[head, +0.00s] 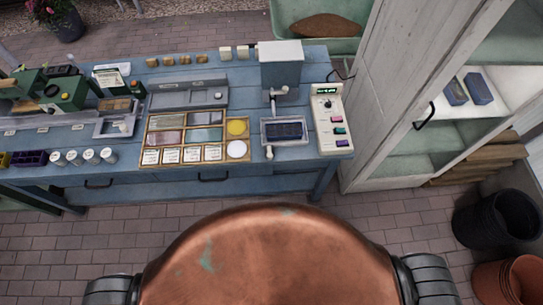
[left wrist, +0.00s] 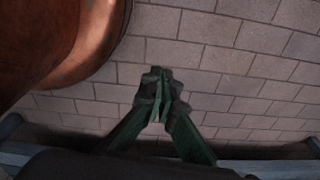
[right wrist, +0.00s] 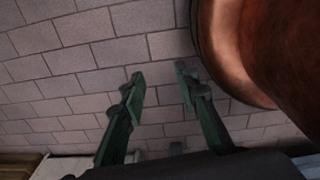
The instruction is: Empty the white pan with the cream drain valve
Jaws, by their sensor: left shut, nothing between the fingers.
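A pan with a whitish rim (head: 263,133) sits on the blue workbench, right of centre in the head view. Its inside looks dark blue; I cannot tell whether that is liquid. A cream valve (head: 269,152) sticks out at its front left corner, and I cannot tell its setting. A grey-blue tank (head: 281,65) with a cream tap (head: 279,91) stands just behind the pan. My left gripper (left wrist: 158,78) is shut and empty over the brick paving. My right gripper (right wrist: 158,72) is open and empty over the paving. Neither gripper shows in the head view; both are away from the pan.
A control box (head: 328,118) with coloured buttons stands right of the pan. A wooden sample tray (head: 143,145) lies left of it. Another pale tray (head: 101,129) sits farther left. A white cabinet (head: 392,85) stands right of the workbench (head: 240,184). Paving before the bench is clear.

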